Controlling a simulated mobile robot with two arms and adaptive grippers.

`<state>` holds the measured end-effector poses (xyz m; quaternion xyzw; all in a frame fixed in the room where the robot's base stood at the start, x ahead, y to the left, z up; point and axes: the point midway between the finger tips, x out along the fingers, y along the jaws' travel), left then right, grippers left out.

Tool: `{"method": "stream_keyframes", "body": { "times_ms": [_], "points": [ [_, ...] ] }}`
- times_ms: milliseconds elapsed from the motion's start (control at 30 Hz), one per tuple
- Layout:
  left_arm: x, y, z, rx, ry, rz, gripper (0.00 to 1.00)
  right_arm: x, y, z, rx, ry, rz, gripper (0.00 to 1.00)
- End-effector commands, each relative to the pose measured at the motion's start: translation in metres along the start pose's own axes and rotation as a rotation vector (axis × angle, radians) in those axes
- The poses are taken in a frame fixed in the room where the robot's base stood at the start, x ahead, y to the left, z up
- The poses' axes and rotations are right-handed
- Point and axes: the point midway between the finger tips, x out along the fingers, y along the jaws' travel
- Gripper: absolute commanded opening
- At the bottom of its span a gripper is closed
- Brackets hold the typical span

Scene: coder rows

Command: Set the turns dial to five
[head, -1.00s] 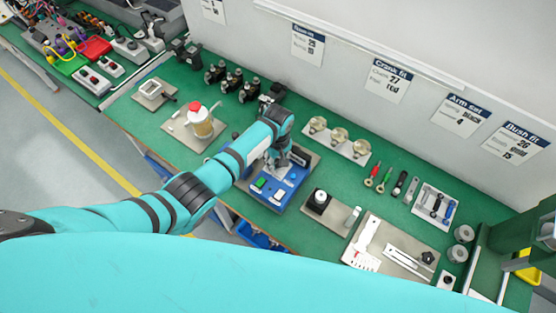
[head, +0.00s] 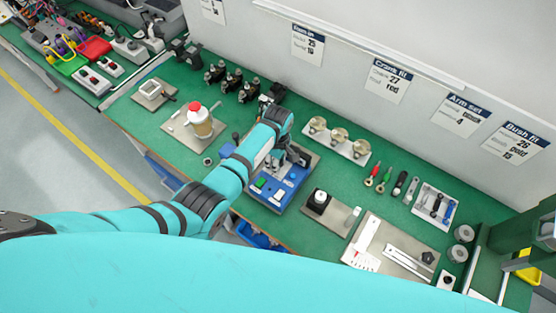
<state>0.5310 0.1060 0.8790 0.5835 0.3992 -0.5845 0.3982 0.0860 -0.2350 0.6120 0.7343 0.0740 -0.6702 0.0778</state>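A blue unit (head: 283,196) with a green button (head: 260,182) and small pale controls on its face stands near the front edge of the green bench. I cannot make out the turns dial or its setting; it is too small or hidden under my arm. My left arm reaches in from the left, and my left gripper (head: 277,160) points down over the back part of the blue unit. Its fingers are small and dark, so I cannot tell whether they are open, shut or touching a control. My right gripper is not in view.
A plate with a white-and-red-capped bottle (head: 200,121) stands to the left. Brass parts on a pale plate (head: 339,142) stand behind right, and a black block with a white knob (head: 319,201) to the right. Wall cards hang behind.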

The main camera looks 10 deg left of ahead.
Motion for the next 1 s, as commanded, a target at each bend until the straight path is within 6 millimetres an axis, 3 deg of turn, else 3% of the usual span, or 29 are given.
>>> {"method": "stream_keyframes", "body": {
  "times_ms": [233, 267, 433, 1000],
  "points": [
    [-0.0031, 0.0029, -0.0028, -0.002, 0.006, 0.008, 0.02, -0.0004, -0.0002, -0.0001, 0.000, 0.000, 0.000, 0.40],
    [-0.0032, 0.0029, -0.0028, -0.001, 0.006, 0.008, 0.35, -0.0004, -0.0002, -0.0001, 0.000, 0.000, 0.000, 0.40],
    [-0.0023, 0.0023, -0.0019, 0.000, 0.004, 0.006, 0.58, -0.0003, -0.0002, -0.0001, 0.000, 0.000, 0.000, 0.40],
    [-0.0018, 0.0027, 0.0006, 0.009, 0.000, 0.008, 0.58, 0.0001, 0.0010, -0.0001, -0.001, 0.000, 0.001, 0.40]
  ]
}}
